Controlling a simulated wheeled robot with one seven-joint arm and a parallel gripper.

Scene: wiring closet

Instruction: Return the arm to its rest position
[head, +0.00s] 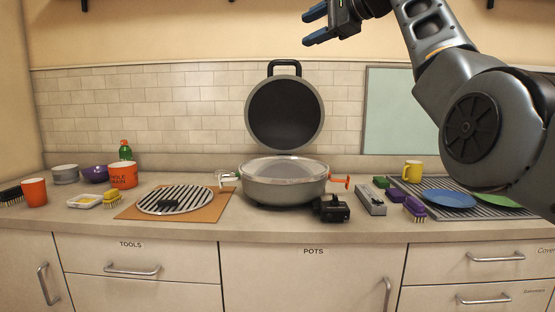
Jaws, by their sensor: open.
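My gripper (316,25) is at the top of the head view, high above the counter and in front of the wall. Its two blue fingertips point left and stand apart, with nothing between them. My arm reaches in from the right side and bends up to the gripper. The gripper touches nothing.
A pot (285,190) stands mid-counter, a dark round pan or lid (285,113) upright behind it. A striped round grill (175,200) lies on a brown board at left.

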